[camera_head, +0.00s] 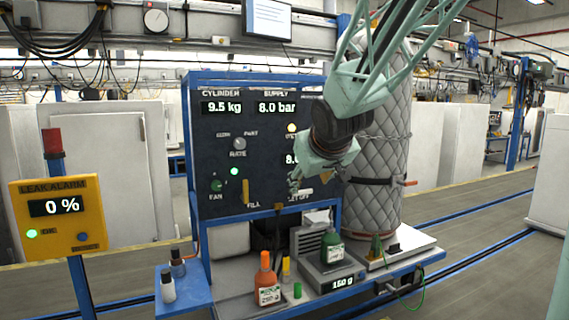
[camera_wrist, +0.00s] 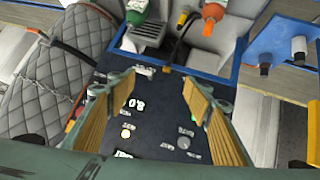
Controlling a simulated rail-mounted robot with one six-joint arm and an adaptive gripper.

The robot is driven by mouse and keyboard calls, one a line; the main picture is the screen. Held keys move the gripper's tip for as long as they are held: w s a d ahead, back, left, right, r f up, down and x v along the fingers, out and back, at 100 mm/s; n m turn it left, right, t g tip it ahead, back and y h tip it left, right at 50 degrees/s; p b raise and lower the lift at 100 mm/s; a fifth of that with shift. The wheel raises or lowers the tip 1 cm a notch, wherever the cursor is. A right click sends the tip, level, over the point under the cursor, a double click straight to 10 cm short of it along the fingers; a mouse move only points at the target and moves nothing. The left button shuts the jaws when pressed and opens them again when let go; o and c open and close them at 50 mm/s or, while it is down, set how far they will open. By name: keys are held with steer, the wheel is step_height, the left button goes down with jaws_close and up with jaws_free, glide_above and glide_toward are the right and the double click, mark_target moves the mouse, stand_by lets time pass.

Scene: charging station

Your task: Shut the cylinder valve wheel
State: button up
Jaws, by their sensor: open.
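The cylinder (camera_head: 380,205) stands at the right in a grey quilted jacket, with a strap and chain around it. It also shows upside down at the left of the wrist view (camera_wrist: 40,95). My arm crosses in front of its upper part, and I cannot make out a valve wheel in either view. My gripper (camera_head: 300,185) is in front of the lower right of the dark control panel (camera_head: 215,150). In the wrist view the two tan-padded fingers (camera_wrist: 158,77) are spread, with the panel visible between them and nothing held.
A scale (camera_head: 327,272) carries a green bottle (camera_head: 332,248). An orange bottle (camera_head: 267,282) stands on the bench, and small bottles stand on a blue side shelf (camera_head: 183,298). The leak alarm (camera_head: 55,215) reads 0 %. The panel shows 9.5 kg and 8.0 bar.

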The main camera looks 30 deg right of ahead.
steer(key=w+d+r+n+t+p, duration=0.1)
steer(key=w+d+t+p, duration=0.15)
steer(key=w+d, duration=0.75)
steer(key=w+d+r+t+p, duration=0.2)
steer(key=w+d+p, duration=0.1)
steer(key=w+d, duration=0.7)
steer(key=d+f+n+t+y+p, duration=0.1)
steer(key=d+f, duration=0.3)
steer(key=d, duration=0.5)
steer(key=w+d+f+n+t+y+p, duration=0.1)
steer(key=d+f+t+y+p, duration=0.1)
steer(key=d, duration=0.7)
steer(key=shift+d+f+t+p, duration=0.35)
steer(key=shift+f+p, duration=0.5)
steer(key=shift+f, duration=0.1)
steer(key=shift+w, duration=0.2)
steer(key=w+p, duration=0.1)
steer(key=w, duration=1.2)
steer(key=shift+w+d, duration=0.25)
steer(key=shift+d, duration=0.05)
steer(key=c, duration=0.9)
